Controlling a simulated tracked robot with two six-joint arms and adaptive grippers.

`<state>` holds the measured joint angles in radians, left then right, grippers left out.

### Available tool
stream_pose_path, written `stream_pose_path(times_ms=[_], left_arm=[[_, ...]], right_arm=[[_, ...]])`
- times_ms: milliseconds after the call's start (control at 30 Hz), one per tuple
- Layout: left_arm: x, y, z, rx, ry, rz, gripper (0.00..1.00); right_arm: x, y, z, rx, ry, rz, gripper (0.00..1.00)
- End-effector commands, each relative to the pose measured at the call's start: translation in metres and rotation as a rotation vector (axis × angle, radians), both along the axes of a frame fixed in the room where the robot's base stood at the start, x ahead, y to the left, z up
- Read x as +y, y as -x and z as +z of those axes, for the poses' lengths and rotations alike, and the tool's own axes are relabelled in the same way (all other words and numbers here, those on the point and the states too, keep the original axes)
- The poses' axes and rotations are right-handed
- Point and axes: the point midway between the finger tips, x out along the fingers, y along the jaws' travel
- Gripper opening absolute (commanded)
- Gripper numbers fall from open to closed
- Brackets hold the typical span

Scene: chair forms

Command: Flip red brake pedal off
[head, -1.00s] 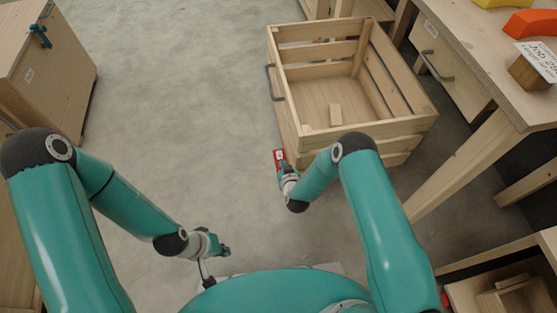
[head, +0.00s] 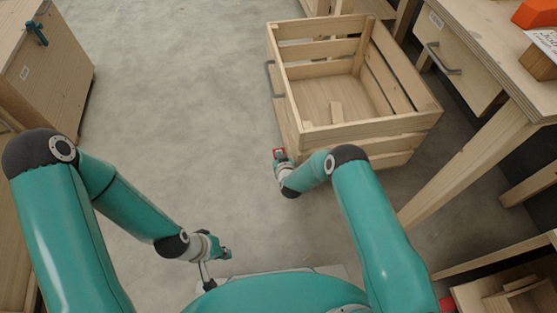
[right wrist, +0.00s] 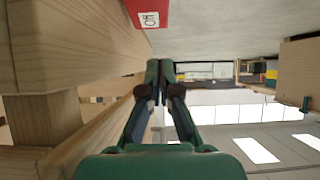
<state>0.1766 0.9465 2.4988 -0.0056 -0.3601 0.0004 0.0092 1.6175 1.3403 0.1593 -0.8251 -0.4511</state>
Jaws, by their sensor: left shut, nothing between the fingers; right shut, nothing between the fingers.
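The red brake pedal (head: 279,152) sits low at the near left corner of the slatted wooden crate (head: 372,129) in the head view. In the right wrist view the red pedal (right wrist: 148,13) is at the top edge, partly cut off, with a white label on it. My right gripper (head: 279,160) is shut and empty, right at the pedal and covering part of it. In the right wrist view its closed fingertips (right wrist: 160,68) point towards the pedal, with a small gap showing in the picture. My left gripper (head: 226,253) is shut and empty, low over the floor, away from the crate.
A wooden table (head: 500,60) with a drawer stands right of the crate. A wooden cabinet (head: 50,75) is at the far left. The grey floor (head: 180,100) between the cabinet and crate is clear. Crate slats (right wrist: 75,40) run close beside my right gripper.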

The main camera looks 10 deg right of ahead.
Motion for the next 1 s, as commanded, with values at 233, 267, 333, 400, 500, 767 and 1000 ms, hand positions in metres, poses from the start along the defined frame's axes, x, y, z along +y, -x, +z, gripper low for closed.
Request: stream_pose_path(times_ms=[233,267,333,400,500,767,1000], left_arm=[[0.000,0.000,-0.029,0.000,0.000,0.000,0.00],[0.000,0.000,-0.030,0.000,0.000,0.000,0.00],[0.000,0.000,-0.034,0.000,0.000,0.000,0.00],[0.000,0.000,-0.037,0.000,0.000,0.000,0.00],[0.000,0.000,-0.038,0.000,0.000,0.000,0.00],[0.000,0.000,-0.038,0.000,0.000,0.000,0.00],[0.000,0.000,-0.037,0.000,0.000,0.000,0.00]], right_arm=[[0.003,-0.027,-0.036,0.002,0.000,0.000,0.00],[0.003,-0.028,-0.039,0.001,0.000,0.000,0.00],[0.003,-0.029,-0.046,0.000,0.000,0.000,0.00],[0.003,-0.031,-0.051,0.000,0.000,0.000,0.00],[0.003,-0.032,-0.054,0.000,0.000,0.000,0.00],[0.003,-0.032,-0.055,0.001,0.000,0.000,0.00],[-0.006,-0.033,-0.054,0.017,0.001,-0.013,0.00]])
